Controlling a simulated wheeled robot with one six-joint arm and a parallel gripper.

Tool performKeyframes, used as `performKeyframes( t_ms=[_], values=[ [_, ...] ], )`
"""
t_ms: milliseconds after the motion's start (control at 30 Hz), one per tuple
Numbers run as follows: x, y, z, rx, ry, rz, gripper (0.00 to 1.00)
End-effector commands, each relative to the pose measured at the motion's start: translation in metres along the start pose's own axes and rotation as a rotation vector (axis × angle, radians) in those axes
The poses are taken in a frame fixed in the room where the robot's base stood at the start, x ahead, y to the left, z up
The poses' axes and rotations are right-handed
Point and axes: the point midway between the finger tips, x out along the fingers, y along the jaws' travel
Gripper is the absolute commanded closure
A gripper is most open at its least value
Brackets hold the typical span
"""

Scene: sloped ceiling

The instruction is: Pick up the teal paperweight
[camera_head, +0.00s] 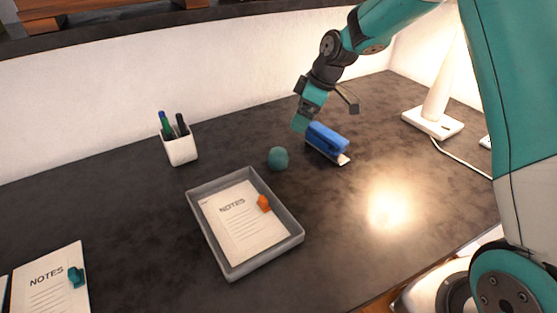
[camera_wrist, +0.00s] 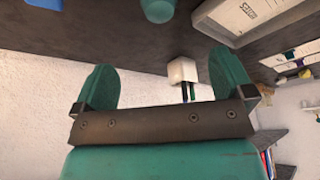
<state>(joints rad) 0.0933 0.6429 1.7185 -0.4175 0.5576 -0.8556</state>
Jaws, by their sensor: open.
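The teal paperweight (camera_head: 278,158) is a small rounded lump on the dark desk, between the grey tray and the blue stapler. In the wrist view the paperweight (camera_wrist: 158,10) shows at the top edge, partly cut off, beyond the fingertips. My gripper (camera_head: 325,108) is above the desk, up and to the right of the paperweight, over the stapler. In the wrist view my gripper (camera_wrist: 168,82) has its two teal fingers spread apart with nothing between them. It does not touch the paperweight.
The blue stapler (camera_head: 327,139) stands right of the paperweight. The grey tray (camera_head: 231,275) holds a notes sheet and an orange piece. A white pen cup (camera_head: 181,150) is at the back left. A lamp base (camera_head: 432,124) is at the right. The front right of the desk is clear.

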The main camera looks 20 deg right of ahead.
Motion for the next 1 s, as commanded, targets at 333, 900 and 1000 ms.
performKeyframes(
  t_ms=[333, 900, 1000],
  values=[
    [0.073, -0.002, 0.0, 0.001, -0.003, -0.007, 0.01],
    [0.143, 0.001, 0.003, 0.001, -0.002, -0.005, 0.01],
    [0.158, 0.001, 0.004, 0.0, -0.002, -0.004, 0.01]
  ],
)
